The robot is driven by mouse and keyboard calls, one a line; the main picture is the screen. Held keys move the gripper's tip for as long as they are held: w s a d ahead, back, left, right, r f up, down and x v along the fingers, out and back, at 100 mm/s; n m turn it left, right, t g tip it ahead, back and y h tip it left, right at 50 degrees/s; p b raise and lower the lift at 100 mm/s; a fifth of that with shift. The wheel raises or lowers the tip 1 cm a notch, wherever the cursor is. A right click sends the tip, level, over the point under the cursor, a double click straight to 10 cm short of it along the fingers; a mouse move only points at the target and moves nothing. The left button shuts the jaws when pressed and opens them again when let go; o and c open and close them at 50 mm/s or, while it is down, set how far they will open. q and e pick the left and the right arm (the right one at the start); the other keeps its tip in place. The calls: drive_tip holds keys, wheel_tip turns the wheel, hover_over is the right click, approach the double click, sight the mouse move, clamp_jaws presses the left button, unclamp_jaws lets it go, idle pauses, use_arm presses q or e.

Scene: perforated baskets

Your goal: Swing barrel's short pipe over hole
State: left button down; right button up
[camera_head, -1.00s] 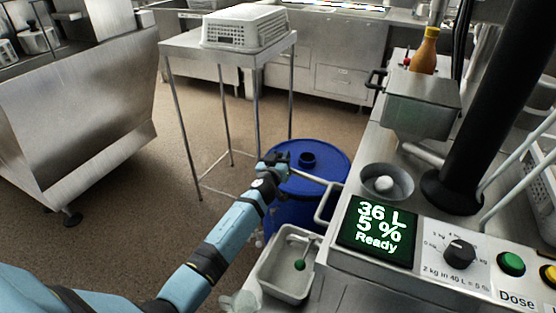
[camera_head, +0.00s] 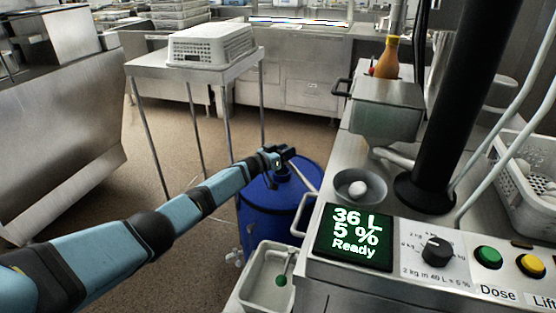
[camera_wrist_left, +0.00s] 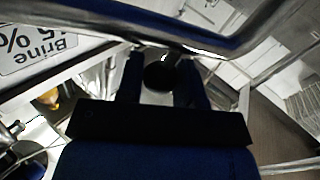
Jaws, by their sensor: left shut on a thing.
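The blue barrel (camera_head: 268,212) stands on the floor left of the steel counter. Its dark-blue neck around the hole (camera_head: 282,175) shows just below my left gripper (camera_head: 280,154), partly hidden by it. A thin metal pipe (camera_head: 304,178) runs from the gripper down to the right, toward the machine's front edge. My left gripper is shut on the pipe's end. In the left wrist view a shiny pipe (camera_wrist_left: 235,45) crosses above the fingers (camera_wrist_left: 162,85), with a dark round end between them. Whether the pipe's end lines up with the hole cannot be told. My right gripper is not in view.
A machine panel (camera_head: 352,237) reading "36 L 5 % Ready" is on the right, with a front handle (camera_head: 302,214) close to the barrel. A grey tub (camera_head: 262,290) hangs below. A steel table (camera_head: 150,66) with a white basket (camera_head: 212,45) stands behind.

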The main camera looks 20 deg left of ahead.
use_arm(q)
drive_tip(key=shift+w+d, duration=0.15)
drive_tip(key=shift+w, duration=0.2)
drive_tip(key=shift+r+m+g+h, duration=0.15)
drive_tip(key=shift+m+g+h, duration=0.15)
drive_tip(key=shift+h, duration=0.1)
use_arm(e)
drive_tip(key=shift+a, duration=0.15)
use_arm(q)
drive_tip(key=shift+d+r, duration=0.1)
drive_tip(key=shift+r, duration=0.05)
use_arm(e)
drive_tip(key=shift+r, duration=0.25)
use_arm(q)
drive_tip(key=c, duration=1.1)
unclamp_jaws()
drive_tip(key=o, duration=0.3)
drive_tip(key=shift+w+d+f, duration=0.15)
drive_tip(key=shift+w+f, duration=0.05)
drive_tip(key=shift+f, duration=0.05)
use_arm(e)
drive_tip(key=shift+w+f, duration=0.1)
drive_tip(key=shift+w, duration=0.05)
use_arm(q)
drive_tip(key=shift+s, duration=0.1)
